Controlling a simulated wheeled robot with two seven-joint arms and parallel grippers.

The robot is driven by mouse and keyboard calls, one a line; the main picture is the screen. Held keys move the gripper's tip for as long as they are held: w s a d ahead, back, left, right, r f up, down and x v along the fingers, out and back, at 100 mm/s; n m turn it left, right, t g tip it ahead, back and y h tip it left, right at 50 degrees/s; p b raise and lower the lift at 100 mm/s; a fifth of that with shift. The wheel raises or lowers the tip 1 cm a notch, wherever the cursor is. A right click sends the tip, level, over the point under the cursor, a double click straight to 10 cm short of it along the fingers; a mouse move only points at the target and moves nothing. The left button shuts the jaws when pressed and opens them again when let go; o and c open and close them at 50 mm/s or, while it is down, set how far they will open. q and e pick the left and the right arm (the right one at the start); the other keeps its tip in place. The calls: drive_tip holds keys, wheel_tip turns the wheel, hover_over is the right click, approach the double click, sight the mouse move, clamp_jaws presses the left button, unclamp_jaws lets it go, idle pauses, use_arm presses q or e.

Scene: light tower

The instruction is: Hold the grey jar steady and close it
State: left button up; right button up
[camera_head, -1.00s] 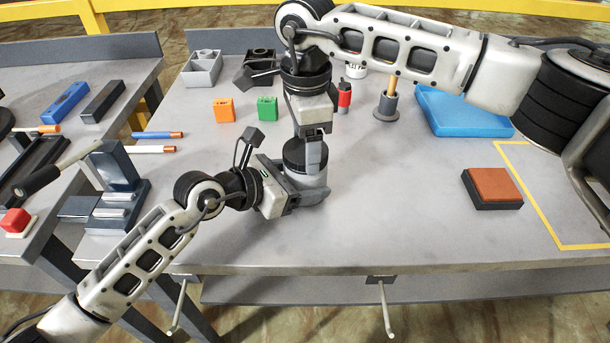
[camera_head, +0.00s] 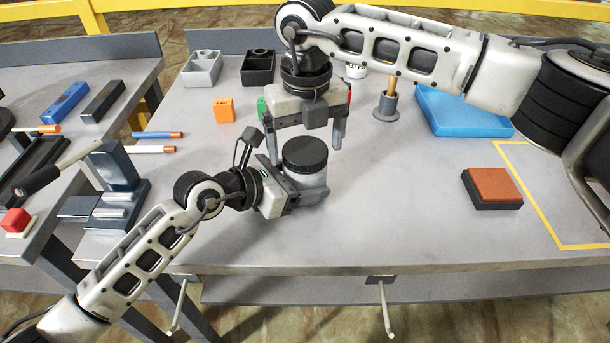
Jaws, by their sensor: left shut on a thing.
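The grey jar (camera_head: 309,183) stands upright on the table in the middle of the head view. A black ridged lid (camera_head: 305,152) sits on top of it; I cannot tell how tightly. My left gripper (camera_head: 297,191) comes in from the left and is shut on the jar's body low down. My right gripper (camera_head: 305,151) points down over the jar from behind. Its fingers are spread wide, one on each side of the lid, with clear gaps to the lid.
Behind stand an orange block (camera_head: 223,110), a partly hidden green block (camera_head: 261,108), a grey peg holder (camera_head: 386,107) and a blue tray (camera_head: 463,112). A red-topped block (camera_head: 492,186) lies on the right. The table's front middle is clear.

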drive_tip(key=shift+a+r, duration=0.1)
wheel_tip(320, 180, up, 12)
idle(0.5)
use_arm(q)
drive_tip(key=o, duration=1.9)
drive_tip(key=shift+o, duration=0.2)
drive_tip(key=shift+a, duration=0.1)
drive_tip(key=b+v, duration=0.1)
drive_tip(key=v, duration=1.4)
drive_tip(key=shift+s+a+r+b, duration=0.25)
drive_tip(key=shift+b, duration=0.1)
use_arm(e)
drive_tip(key=shift+f, duration=0.95)
